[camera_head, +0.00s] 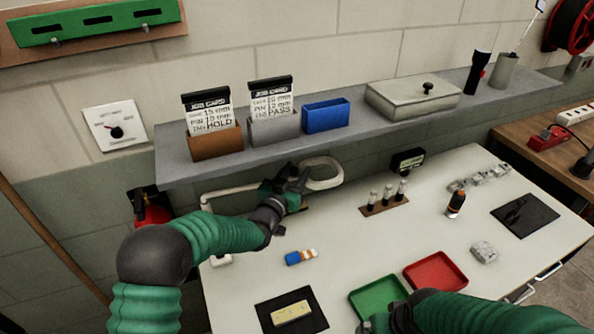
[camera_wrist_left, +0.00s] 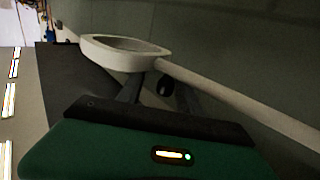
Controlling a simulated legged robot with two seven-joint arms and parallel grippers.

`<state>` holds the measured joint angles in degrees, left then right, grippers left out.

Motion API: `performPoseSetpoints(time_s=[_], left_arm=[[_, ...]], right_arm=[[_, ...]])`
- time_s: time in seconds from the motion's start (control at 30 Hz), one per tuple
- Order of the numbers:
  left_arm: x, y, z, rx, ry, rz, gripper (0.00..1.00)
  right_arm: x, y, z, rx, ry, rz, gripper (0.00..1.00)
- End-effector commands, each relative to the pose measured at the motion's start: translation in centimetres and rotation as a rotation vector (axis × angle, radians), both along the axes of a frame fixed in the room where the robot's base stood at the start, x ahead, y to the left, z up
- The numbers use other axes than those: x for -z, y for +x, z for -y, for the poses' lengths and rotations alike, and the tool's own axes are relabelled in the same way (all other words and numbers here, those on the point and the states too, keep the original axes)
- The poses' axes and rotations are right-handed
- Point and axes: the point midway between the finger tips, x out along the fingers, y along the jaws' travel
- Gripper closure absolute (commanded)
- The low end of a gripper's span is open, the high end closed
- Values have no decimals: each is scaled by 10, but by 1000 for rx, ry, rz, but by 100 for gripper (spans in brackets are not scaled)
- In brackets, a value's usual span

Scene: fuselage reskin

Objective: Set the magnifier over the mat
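The magnifier (camera_head: 323,173) has a white ring head on a white jointed arm, below the shelf at the table's back left. The ring also shows in the left wrist view (camera_wrist_left: 125,52), with its arm running right. My left gripper (camera_head: 298,183) is at the ring's left side. In the left wrist view its fingers (camera_wrist_left: 162,92) are apart, with a dark knob between them; contact is unclear. A black mat (camera_head: 268,318) with a yellowish block (camera_head: 291,312) lies at the table's front left. My right gripper (camera_head: 375,324) is at the bottom edge, its fingers unclear.
A green tray (camera_head: 378,297) and red tray (camera_head: 436,272) lie front centre. A blue-and-orange item (camera_head: 300,257) lies between magnifier and mat. A rack of bottles (camera_head: 385,203) stands behind. Another dark mat (camera_head: 540,215) lies at right. The grey shelf (camera_head: 350,137) overhangs the back.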

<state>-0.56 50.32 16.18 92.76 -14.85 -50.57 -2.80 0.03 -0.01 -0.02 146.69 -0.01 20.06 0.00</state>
Motion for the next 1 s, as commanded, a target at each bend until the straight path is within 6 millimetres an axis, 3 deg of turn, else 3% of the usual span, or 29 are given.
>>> performPoseSetpoints(time_s=[0.27,0.6,1.0], left_arm=[[0,3,4,-2,6,-1,57],[0,3,5,0,4,0,100],[1,3,2,-4,6,-2,100]], right_arm=[[0,0,0,-1,0,0,0],[0,0,0,0,0,0,0],[0,0,0,-1,0,0,0]])
